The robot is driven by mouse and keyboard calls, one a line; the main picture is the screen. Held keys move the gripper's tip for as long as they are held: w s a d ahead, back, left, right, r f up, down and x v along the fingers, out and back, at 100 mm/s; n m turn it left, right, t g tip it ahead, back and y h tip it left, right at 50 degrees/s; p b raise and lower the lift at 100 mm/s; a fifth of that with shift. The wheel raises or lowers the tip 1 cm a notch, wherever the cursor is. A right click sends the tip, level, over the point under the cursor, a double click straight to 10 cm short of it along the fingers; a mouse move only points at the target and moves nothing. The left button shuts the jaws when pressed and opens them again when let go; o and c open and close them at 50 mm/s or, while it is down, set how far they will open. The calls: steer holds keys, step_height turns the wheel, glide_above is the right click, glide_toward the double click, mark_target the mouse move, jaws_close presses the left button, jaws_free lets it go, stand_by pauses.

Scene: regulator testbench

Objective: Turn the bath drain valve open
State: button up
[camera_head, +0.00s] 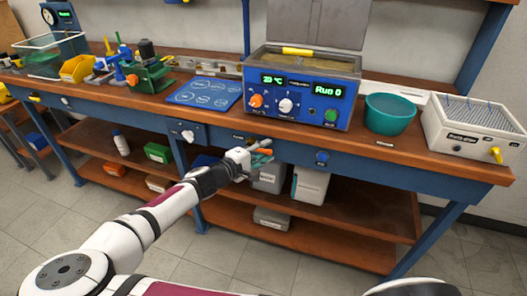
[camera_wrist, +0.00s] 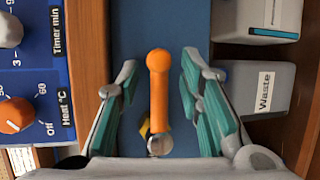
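The bath drain valve has an orange lever (camera_wrist: 158,88) with a round knob end. It runs from a metal pivot (camera_wrist: 160,146) along the blue front panel, lying level, with its knob toward the head view's right. My gripper (camera_wrist: 160,92) is open around the lever, one green-padded finger on each side, with gaps to both. In the head view my gripper (camera_head: 264,154) is at the bench's front rail, below the blue water bath (camera_head: 300,117), and mostly hides the lever. A yellow piece (camera_wrist: 144,128) shows beside the pivot.
The bath's orange heat knob (camera_wrist: 16,115) and white timer knob (camera_wrist: 9,31) lie to one side in the wrist view. A grey waste bin (camera_wrist: 252,88) is on the other side, on the shelf below. A teal bowl (camera_head: 389,114) stands right of the bath.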

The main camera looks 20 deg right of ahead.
steer(key=shift+c, duration=0.6)
jaws_close()
steer(key=w+a+f+m+t+y+p, duration=0.2)
steer(key=m+y, duration=0.6)
steer(key=m, duration=0.4)
steer(key=shift+w+a+f+t+p, duration=0.45)
steer(key=shift+a+f+t, duration=0.6)
steer(key=shift+f, duration=0.5)
steer(key=shift+w+a, duration=0.1)
steer(key=shift+a, duration=0.05)
steer(key=shift+o, duration=0.6)
jaws_free()
